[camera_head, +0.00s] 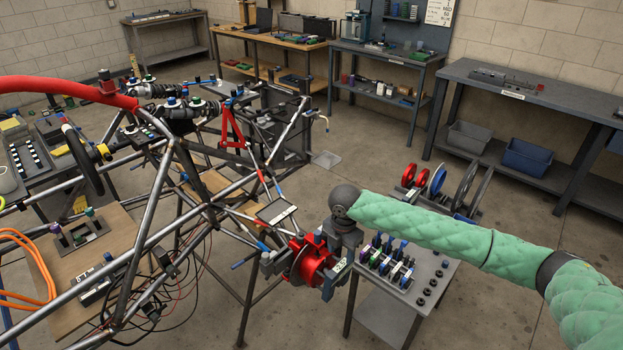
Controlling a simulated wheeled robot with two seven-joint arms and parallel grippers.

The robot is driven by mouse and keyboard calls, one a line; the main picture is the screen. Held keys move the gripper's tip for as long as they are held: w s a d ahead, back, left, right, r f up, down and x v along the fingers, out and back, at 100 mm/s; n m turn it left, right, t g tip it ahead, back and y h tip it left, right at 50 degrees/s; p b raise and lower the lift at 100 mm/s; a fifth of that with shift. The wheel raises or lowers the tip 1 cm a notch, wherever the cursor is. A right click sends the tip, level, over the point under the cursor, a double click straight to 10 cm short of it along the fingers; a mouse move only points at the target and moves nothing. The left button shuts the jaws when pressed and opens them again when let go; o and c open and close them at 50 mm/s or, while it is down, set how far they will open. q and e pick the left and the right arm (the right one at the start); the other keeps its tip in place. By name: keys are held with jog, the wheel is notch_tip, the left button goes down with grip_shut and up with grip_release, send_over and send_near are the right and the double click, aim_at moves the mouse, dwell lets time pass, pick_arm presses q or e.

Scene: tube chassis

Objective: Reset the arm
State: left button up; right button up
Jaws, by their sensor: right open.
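My right arm (430,230), in a green quilted sleeve, reaches in from the right. My right gripper (330,265) hangs from its dark wrist (344,203) and is open. It is right beside a red round hub part (307,262) at the right end of the tube chassis (168,200). Whether the jaws touch the red part I cannot tell, as the wrist and dark fittings overlap there. The left gripper is not in view.
A small grey table (432,268) with several coloured parts stands just right of and below the gripper. Red and blue wheels (437,180) are behind the arm. Workbenches (500,85) line the back wall. Open floor (350,135) lies between.

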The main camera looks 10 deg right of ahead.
jog(key=s+a+f+m+t+y, duration=0.3)
jog(key=s+a+m, duration=0.5)
jog(key=s+a, duration=0.65)
jog(key=s+d+f+m+h, duration=0.3)
jog(key=s+d+m, duration=1.3)
jog(key=s, duration=0.4)
jog(key=s+a+f+b+x, duration=0.1)
jog(key=s+x, duration=0.1)
jog(key=x, duration=1.1)
jog(key=s+a+b+x, duration=0.1)
jog(key=s+x, duration=0.2)
jog(key=x, duration=1)
pick_arm(q)
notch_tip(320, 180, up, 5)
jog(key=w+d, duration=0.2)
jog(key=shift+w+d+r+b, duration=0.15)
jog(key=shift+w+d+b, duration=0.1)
jog(key=shift+b, duration=0.15)
pick_arm(e)
jog(key=s+f, duration=0.4)
jog(key=f, duration=0.8)
jog(key=s+f+g, duration=0.1)
jog(key=s+f, duration=0.3)
jog(key=f, duration=0.8)
jog(key=shift+f+n, duration=0.3)
jog(key=shift+f, duration=0.1)
jog(key=shift+w+d, duration=0.1)
jog(key=shift+d, duration=0.05)
